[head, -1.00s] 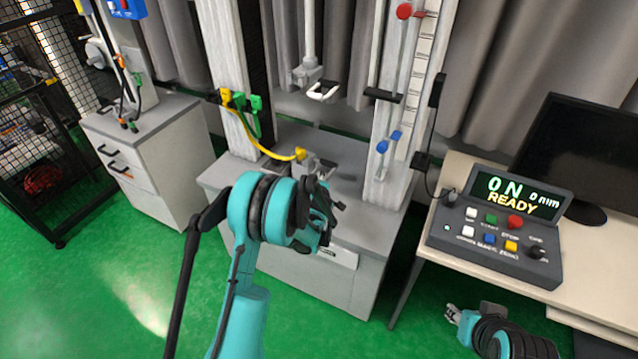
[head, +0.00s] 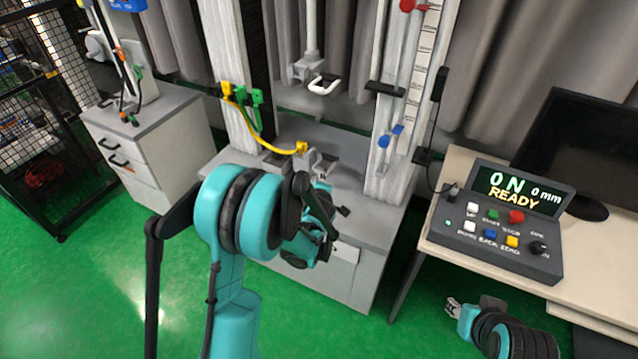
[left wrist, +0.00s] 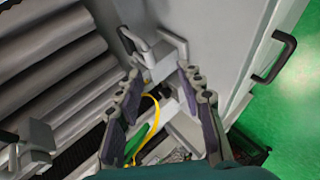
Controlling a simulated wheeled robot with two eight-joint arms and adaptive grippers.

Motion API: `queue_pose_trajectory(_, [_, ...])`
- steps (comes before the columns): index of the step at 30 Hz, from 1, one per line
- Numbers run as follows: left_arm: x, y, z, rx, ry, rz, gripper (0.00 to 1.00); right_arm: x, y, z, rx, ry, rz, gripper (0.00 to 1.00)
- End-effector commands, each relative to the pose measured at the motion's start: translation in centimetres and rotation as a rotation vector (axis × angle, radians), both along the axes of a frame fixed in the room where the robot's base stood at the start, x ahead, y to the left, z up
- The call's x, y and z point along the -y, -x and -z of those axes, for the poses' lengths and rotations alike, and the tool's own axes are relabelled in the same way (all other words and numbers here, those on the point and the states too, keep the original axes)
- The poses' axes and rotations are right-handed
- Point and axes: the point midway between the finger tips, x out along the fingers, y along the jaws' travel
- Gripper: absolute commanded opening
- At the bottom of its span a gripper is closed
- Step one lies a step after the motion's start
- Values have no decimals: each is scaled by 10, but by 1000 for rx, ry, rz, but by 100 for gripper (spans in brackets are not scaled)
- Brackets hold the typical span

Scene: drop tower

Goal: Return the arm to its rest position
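My left arm rises from the bottom of the head view, and its gripper (head: 326,228) is partly hidden behind its own wrist, in front of the drop tower's grey base cabinet (head: 375,225). In the left wrist view its two dark fingers (left wrist: 160,72) are spread apart with nothing held between them. A grey clamp fixture (left wrist: 160,48) of the tower shows beyond the fingertips, apart from them as far as I can tell. My right gripper (head: 453,308) is low at the right, below the desk's front edge, too small to read its fingers.
A control box (head: 505,220) reading "0 N, 0 mm, READY" stands on the desk (head: 445,190) by a black monitor (head: 590,150). A yellow cable (head: 270,143) runs to the tower's fixture. A drawer cabinet (head: 165,150) and black mesh cage (head: 45,130) are left. Green floor is open lower left.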

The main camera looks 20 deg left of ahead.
Motion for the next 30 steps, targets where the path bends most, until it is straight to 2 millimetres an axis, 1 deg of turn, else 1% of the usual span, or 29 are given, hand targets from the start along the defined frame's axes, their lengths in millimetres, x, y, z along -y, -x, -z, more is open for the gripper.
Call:
queue_pose_trajectory(3, [4, 10, -7, 0, -2, 1, 38, 0, 0, 0, 0, 0, 0, 35])
queue_pose_trajectory(6, [5, 14, -9, 0, -2, 1, 38, 0, 0, 0, 0, 0, 0, 35])
queue_pose_trajectory(22, [5, 15, -12, -3, -7, 7, 38, 0, 0, 0, 0, 0, 0, 35])
queue_pose_trajectory(26, [7, 28, -29, -46, -64, 55, 38, 0, 0, 0, 0, 0, 0, 35])
queue_pose_trajectory(29, [9, 50, -51, -115, -154, 138, 38, 0, 0, 0, 0, 0, 0, 35])
queue_pose_trajectory(30, [10, 62, -61, -148, -196, 179, 38, 0, 0, 0, 0, 0, 0, 35])
